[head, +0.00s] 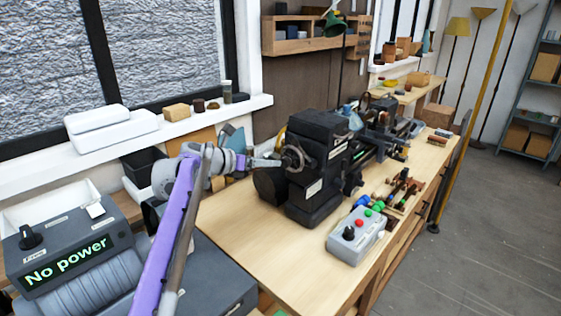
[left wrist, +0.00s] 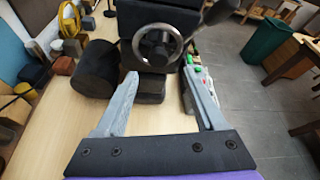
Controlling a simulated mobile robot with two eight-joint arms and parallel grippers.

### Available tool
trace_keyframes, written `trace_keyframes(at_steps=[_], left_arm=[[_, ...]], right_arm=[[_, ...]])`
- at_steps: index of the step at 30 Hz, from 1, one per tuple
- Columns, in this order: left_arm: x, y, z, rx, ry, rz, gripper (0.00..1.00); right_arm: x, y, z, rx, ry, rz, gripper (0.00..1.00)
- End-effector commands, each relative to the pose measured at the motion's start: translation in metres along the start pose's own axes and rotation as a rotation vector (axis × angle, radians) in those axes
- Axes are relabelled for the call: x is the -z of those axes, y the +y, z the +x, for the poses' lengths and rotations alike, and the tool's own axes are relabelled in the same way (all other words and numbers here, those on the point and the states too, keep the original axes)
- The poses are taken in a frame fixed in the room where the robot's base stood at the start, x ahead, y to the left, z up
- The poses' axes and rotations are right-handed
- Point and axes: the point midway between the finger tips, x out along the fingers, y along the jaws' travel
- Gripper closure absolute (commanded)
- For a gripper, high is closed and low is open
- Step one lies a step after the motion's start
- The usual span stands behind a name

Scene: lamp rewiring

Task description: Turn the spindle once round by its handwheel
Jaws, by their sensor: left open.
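The handwheel (head: 293,160) is a grey metal ring on the left end of the black lathe headstock (head: 320,165). In the left wrist view the handwheel (left wrist: 137,47) faces me, with a hub in its middle, on the dark headstock (left wrist: 190,18). My left gripper (head: 266,163) reaches in from the left in the head view, close to the wheel. In the left wrist view its two grey fingers (left wrist: 160,77) are spread apart with nothing between them. The wheel lies beyond the fingertips, and I see no clear contact. The spindle itself is hidden inside the headstock. My right gripper is not in view.
A grey control box (head: 357,236) with coloured buttons stands at the bench's front. A black cylinder (left wrist: 95,68) sits left of the headstock. A grey unit reading "No power" (head: 68,259) is at left. The bench top (head: 262,248) before the headstock is clear.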

Motion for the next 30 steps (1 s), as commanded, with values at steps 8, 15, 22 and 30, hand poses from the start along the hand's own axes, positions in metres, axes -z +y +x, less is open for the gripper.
trace_keyframes(at_steps=[8, 15, 22, 30], left_arm=[[-0.002, -0.001, 0.053, 0.002, -0.001, 0.001, 0.29], [-0.001, 0.000, 0.074, -0.001, -0.001, 0.001, 0.29], [0.000, 0.000, 0.076, -0.001, 0.000, 0.000, 0.29], [0.000, 0.000, 0.075, -0.001, 0.000, 0.000, 0.65]], right_arm=[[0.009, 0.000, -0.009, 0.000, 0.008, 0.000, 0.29], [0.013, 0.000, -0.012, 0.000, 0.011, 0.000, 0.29], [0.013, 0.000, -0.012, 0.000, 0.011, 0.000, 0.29], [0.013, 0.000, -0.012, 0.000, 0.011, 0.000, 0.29]])
